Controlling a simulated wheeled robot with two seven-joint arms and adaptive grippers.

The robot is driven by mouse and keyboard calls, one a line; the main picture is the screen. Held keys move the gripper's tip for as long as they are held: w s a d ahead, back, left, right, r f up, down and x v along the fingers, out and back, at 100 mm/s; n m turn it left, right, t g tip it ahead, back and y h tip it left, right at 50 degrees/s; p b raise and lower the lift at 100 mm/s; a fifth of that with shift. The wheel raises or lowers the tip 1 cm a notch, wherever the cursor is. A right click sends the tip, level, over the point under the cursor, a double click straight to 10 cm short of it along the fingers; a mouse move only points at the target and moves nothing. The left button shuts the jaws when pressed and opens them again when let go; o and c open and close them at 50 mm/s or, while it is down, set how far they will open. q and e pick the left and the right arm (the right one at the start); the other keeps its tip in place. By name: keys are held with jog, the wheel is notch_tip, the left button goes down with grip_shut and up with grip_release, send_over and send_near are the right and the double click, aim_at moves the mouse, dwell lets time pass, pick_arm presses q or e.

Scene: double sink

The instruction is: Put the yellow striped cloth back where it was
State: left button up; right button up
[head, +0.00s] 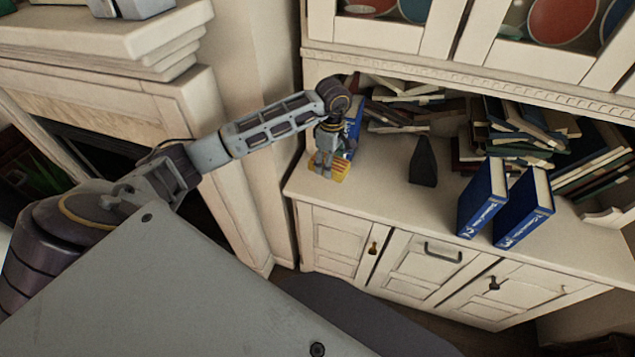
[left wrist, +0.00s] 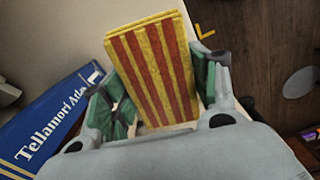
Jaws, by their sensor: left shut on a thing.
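The yellow cloth with red stripes (head: 341,174) is at the left end of the white cabinet top in the head view. It fills the middle of the left wrist view (left wrist: 152,65) as a flat, folded rectangle. My left gripper (head: 324,163) is shut on it, with a green-padded finger on each side in the left wrist view (left wrist: 157,90). The gripper hides part of the cloth in the head view. I cannot tell whether the cloth touches the cabinet top. My right gripper is not in view.
On the cabinet top (head: 385,200) stand a dark pointed object (head: 423,163) and two blue books (head: 483,198) (head: 524,207), with piled books (head: 520,130) behind. Bare top lies right of the cloth.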

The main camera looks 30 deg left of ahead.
pick_arm(q)
jog(key=n, duration=0.1)
jog(key=a+n, duration=0.1)
jog(key=n, duration=0.3)
jog(key=shift+w+a+r, duration=0.1)
jog(key=shift+a+r, duration=0.15)
jog(key=n, duration=0.3)
jog(key=shift+a+r, duration=0.15)
jog(key=shift+a, duration=0.25)
jog(key=n, duration=0.4)
jog(key=shift+a+r, duration=0.2)
jog(key=shift+a, duration=0.2)
jog(key=n, duration=0.5)
jog(key=shift+a+r, duration=0.15)
jog(key=shift+a, duration=0.25)
jog(key=shift+a+r+n, duration=0.1)
jog(key=shift+a+n, duration=0.15)
jog(key=shift+n, duration=1.25)
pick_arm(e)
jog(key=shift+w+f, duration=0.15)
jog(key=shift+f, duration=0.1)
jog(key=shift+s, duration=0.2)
